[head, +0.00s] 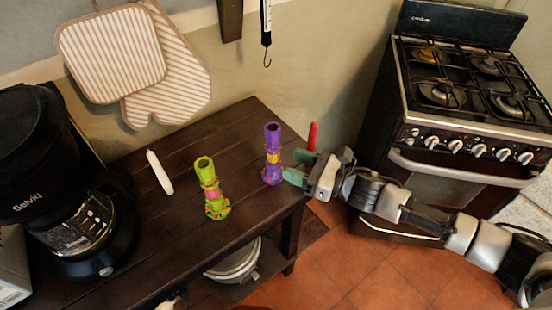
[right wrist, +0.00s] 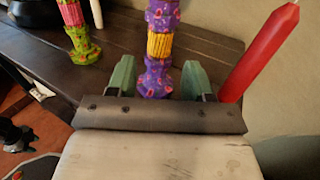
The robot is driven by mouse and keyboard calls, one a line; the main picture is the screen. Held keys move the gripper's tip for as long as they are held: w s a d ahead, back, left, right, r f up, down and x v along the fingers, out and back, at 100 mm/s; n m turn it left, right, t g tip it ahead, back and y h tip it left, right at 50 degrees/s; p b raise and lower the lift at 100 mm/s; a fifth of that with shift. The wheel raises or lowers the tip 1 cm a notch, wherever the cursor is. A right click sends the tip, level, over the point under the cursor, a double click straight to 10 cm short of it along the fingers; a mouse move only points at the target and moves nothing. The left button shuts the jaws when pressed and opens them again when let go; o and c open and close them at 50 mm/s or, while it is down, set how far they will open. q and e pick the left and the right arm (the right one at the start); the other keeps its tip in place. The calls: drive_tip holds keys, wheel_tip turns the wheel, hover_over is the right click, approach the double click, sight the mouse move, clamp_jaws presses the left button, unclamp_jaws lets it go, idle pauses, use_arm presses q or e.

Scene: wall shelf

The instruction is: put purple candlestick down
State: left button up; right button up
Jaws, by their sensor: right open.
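The purple candlestick (head: 272,153), with a yellow band, stands upright near the right end of the dark wooden table (head: 150,235). My right gripper (head: 298,167) is open just to the right of it, with its green fingers pointing at the candlestick. In the right wrist view, the candlestick (right wrist: 159,45) shows between the two open fingers (right wrist: 158,80), with a visible gap on each side. My left gripper is not in view.
A green candlestick (head: 211,187) and a white candle (head: 159,172) are left of the purple one. A red candle (head: 312,136) rises behind my right gripper, its base hidden. A black coffee maker (head: 50,150) is left; a stove (head: 460,110) stands right.

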drive_tip(key=shift+b+v, duration=0.3)
drive_tip(key=shift+v, duration=1.85)
drive_tip(key=shift+a, duration=0.1)
